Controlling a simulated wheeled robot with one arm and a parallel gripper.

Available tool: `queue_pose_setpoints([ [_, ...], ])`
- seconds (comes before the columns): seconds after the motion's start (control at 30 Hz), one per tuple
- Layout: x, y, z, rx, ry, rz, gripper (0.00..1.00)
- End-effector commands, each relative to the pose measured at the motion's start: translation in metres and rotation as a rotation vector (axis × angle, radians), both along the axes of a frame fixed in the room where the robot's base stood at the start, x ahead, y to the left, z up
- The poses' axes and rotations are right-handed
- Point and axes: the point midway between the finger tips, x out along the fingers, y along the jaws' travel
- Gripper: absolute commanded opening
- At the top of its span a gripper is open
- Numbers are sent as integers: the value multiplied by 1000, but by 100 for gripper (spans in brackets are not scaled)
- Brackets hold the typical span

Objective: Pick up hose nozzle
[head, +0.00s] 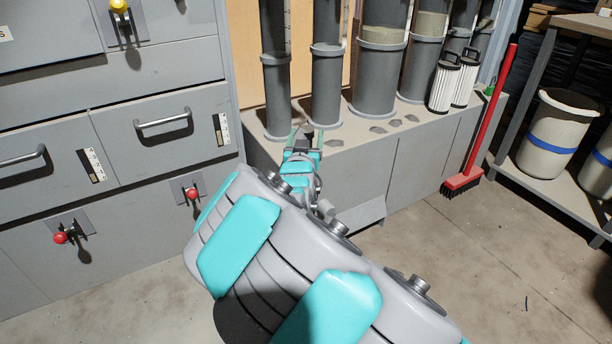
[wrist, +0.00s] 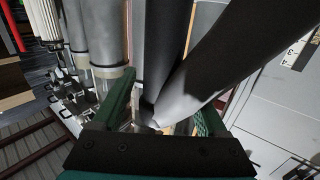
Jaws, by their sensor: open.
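My gripper (head: 306,134) is open over the front of the grey ledge, close to the bases of the two left pipes. Its green fingers also show in the wrist view (wrist: 165,98), spread apart. A small dark lump (head: 307,127) shows between or just behind the fingertips in the head view; I cannot tell whether it is the hose nozzle. In the wrist view, grey pipe surfaces and a small pale patch (wrist: 148,122) lie beyond the gap between the fingers. I see no contact with anything. No hose nozzle can be made out for certain; my arm and fingers hide part of the ledge.
Several grey pipes (head: 378,85) stand along the ledge (head: 350,136). Grey lumps (head: 378,129) lie in front of them, and white filters (head: 444,85) stand to the right. Grey drawers (head: 160,150) flank the left. A red broom (head: 478,140) leans at the right.

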Motion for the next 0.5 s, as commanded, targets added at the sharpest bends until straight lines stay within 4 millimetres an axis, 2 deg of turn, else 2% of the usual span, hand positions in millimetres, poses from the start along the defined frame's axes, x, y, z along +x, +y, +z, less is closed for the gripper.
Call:
queue_pose_setpoints([
  [0.13,13,-2,-1,0,2,-2,76],
  [0.43,16,-1,-1,-1,1,0,76],
  [0.5,16,-1,0,-1,1,0,70],
])
